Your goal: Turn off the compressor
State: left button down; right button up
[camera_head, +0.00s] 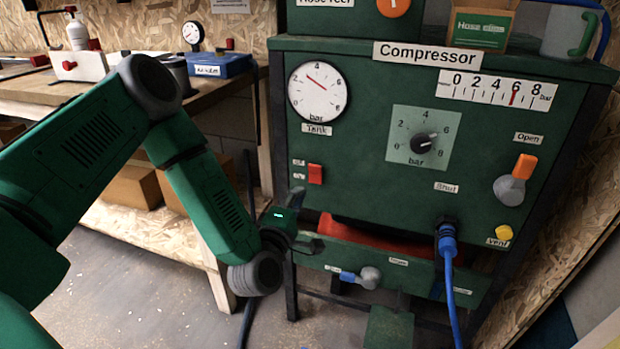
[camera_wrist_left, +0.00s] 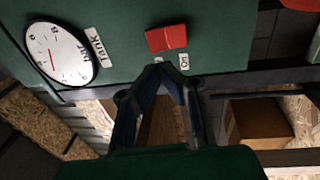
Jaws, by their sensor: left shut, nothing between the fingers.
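The green compressor (camera_head: 380,205) stands in front of me at the right. Its red switch (camera_head: 315,174) sits on the front panel below the tank gauge (camera_head: 319,92); two small labels are left of it. My left gripper (camera_head: 298,195) is just below and left of the switch. In the left wrist view the gripper (camera_wrist_left: 158,70) is shut and empty, its tips close to the red switch (camera_wrist_left: 166,38) and apart from it in the picture. An "On" label (camera_wrist_left: 184,61) shows beside the switch; the other label is mostly hidden by the fingertips. My right gripper is out of view.
The panel also bears a regulator knob (camera_head: 425,144), an orange-handled valve (camera_head: 515,182), a yellow vent knob (camera_head: 504,232) and a blue hose (camera_head: 449,280). A wooden workbench (camera_head: 110,90) stands at the left, with boxes (camera_head: 133,186) beneath.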

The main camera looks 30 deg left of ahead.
aim_at(315, 170)
pick_arm(q)
jog(key=x, duration=0.2)
jog(key=b+x, duration=0.1)
jog(key=x, duration=0.1)
jog(key=d+x, duration=0.1)
jog(key=x, duration=0.1)
jog(key=shift+w+r+b, duration=0.15)
jog(key=shift+w+b, duration=0.15)
jog(key=shift+w, duration=0.05)
jog(key=shift+w+a, duration=0.2)
jog(key=shift+w, duration=0.05)
jog(key=shift+a, duration=0.3)
jog(key=shift+w+r, duration=0.1)
jog(key=shift+w, duration=0.15)
jog(key=shift+d, duration=0.25)
